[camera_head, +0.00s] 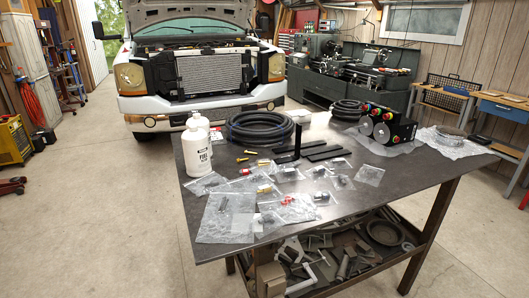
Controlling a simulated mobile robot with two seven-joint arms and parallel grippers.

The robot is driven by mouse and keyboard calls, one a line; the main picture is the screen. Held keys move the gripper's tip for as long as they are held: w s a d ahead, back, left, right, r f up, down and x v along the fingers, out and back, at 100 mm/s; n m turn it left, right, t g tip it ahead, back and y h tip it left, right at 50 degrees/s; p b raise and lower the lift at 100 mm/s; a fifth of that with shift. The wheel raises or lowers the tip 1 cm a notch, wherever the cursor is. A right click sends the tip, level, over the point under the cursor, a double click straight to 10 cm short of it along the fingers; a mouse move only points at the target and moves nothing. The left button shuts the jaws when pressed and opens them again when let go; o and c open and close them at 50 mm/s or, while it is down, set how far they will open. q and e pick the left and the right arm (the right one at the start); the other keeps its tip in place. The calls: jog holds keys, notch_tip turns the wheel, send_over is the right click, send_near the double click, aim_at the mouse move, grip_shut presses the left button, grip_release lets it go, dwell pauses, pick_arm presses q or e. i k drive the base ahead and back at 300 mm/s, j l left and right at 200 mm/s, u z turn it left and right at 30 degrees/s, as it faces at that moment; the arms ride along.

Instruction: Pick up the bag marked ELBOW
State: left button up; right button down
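Several small clear plastic bags lie on the dark workbench top (410,195). A large bag (225,218) lies at the near left corner, and another bag (205,184) lies at the left edge behind it. More bags sit in the middle, some with red, brass or dark fittings, such as a bag with a dark fitting (290,174). A separate bag (370,175) lies to the right of the group. Any markings on the bags are too small to read, so I cannot tell which is marked ELBOW. Neither gripper is in view.
White bottles (196,150) stand at the bench's left edge. A black hose coil (260,128), flat black bars (322,153) and a black unit with red knobs (388,127) lie farther back. The bench's right front is bare. A pickup (205,70) stands behind.

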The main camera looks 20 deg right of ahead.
aim_at(292, 174)
jog(key=i+l, duration=0.2)
jog(key=l, duration=0.15)
jog(key=i+l+u, duration=0.1)
jog(key=i+l, duration=0.35)
jog(key=l, duration=0.3)
jog(key=i+l, duration=0.2)
jog(key=l, duration=0.15)
jog(key=i+l+u, duration=0.1)
jog(key=l, duration=0.3)
jog(key=i+l, duration=0.3)
